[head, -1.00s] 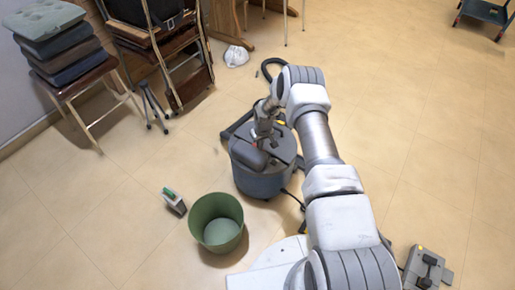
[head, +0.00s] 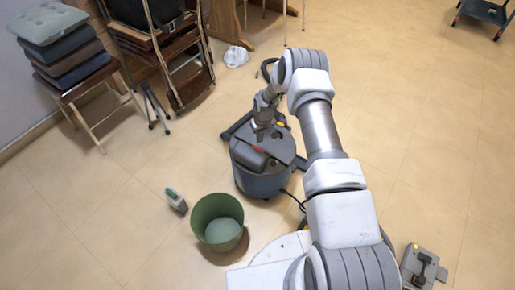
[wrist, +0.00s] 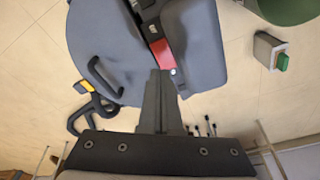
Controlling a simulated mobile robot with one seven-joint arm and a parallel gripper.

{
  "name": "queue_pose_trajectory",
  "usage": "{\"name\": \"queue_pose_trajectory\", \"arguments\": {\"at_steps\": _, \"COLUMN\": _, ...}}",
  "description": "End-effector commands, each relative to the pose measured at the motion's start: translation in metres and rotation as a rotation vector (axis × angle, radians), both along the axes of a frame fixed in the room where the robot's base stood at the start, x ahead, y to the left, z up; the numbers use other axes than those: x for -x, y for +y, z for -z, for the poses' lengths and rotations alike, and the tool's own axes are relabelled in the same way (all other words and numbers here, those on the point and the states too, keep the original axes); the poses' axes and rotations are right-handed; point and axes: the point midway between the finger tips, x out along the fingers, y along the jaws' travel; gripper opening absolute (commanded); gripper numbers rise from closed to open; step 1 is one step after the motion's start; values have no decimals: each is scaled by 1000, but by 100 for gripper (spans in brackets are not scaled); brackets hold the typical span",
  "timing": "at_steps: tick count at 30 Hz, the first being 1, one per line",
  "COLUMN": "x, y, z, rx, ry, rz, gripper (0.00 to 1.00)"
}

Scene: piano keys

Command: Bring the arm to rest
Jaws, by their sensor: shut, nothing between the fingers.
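My white and grey arm reaches from the bottom of the head view up over a grey canister vacuum cleaner, then bends back down. My gripper (head: 263,134) hangs over the top of the vacuum cleaner (head: 262,180). In the wrist view the fingers of the gripper (wrist: 163,76) are together, with nothing between them. The vacuum cleaner's top (wrist: 100,40) fills much of that view. A red part (wrist: 161,52) on it shows right by the fingertips; I cannot tell whether they touch.
A green bucket (head: 210,208) and a small grey box with a green top (head: 175,200) stand left of my base. Stacked cushions on a chair (head: 62,45) and folded chairs (head: 190,85) are at upper left. A grey device (head: 424,268) lies at lower right.

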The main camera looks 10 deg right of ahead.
Motion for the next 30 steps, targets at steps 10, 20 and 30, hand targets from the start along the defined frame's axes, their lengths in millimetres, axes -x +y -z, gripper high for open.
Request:
{"name": "queue_pose_trajectory", "arguments": {"at_steps": 10, "x": 0, "y": 0, "z": -1, "rx": 0, "ry": 0, "rz": 0, "gripper": 0}}
{"name": "queue_pose_trajectory", "arguments": {"at_steps": 20, "x": -6, "y": -1, "z": -26, "rx": 6, "ry": -13, "rz": 2, "gripper": 0}}
{"name": "queue_pose_trajectory", "arguments": {"at_steps": 30, "x": -12, "y": -3, "z": -153, "rx": 33, "ry": -61, "rz": 18, "gripper": 0}}
